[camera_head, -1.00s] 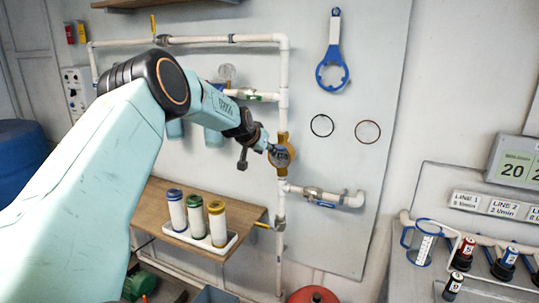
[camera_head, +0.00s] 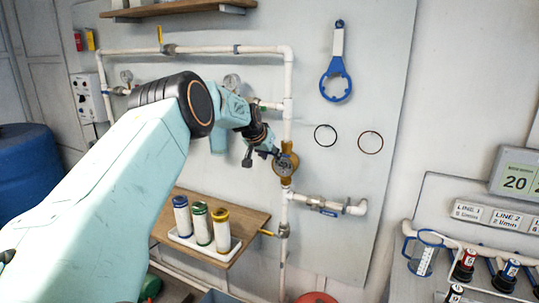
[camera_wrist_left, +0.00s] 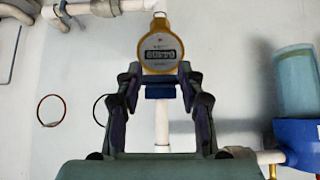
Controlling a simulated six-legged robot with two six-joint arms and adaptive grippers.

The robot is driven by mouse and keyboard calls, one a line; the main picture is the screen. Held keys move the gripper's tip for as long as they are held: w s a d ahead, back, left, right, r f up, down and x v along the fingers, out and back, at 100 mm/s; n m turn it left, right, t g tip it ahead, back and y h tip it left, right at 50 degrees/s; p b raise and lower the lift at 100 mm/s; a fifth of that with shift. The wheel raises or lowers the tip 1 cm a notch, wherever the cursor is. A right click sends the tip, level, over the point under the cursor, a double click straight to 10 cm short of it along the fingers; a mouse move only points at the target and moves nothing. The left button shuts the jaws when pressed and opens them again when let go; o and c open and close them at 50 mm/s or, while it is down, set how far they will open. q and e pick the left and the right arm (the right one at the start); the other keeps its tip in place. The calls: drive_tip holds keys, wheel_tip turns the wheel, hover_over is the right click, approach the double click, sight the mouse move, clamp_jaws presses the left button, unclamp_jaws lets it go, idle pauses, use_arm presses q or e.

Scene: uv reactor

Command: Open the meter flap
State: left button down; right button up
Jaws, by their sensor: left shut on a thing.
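The meter is a round brass-yellow body on the vertical white pipe in the head view (camera_head: 287,164). In the left wrist view the meter (camera_wrist_left: 161,48) shows its pale face and a dark number window uncovered. The blue flap (camera_wrist_left: 160,91) stands off the face, between the fingers in the left wrist view. My left gripper (camera_head: 276,151) reaches the top of the meter from the left, and its fingers (camera_wrist_left: 158,86) are shut on the flap. The flap is mostly hidden by the fingers in the head view. My right gripper is not in view.
White pipes with valves (camera_head: 322,206) run around the meter. A blue wrench (camera_head: 336,75) and two rings (camera_head: 370,142) hang on the wall to the right. A wooden shelf (camera_head: 250,222) below holds a white tray with three cartridges.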

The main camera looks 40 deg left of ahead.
use_arm(q)
drive_tip(key=shift+w+r, duration=0.1)
drive_tip(key=c, duration=1.2)
unclamp_jaws()
drive_tip(key=shift+o, duration=0.6)
drive_tip(key=shift+w, duration=0.1)
drive_tip(key=shift+o, duration=0.4)
drive_tip(key=shift+w+a+f, duration=0.15)
drive_tip(key=shift+w+f, duration=0.05)
drive_tip(key=shift+f, duration=0.25)
drive_tip(key=v, duration=1.2)
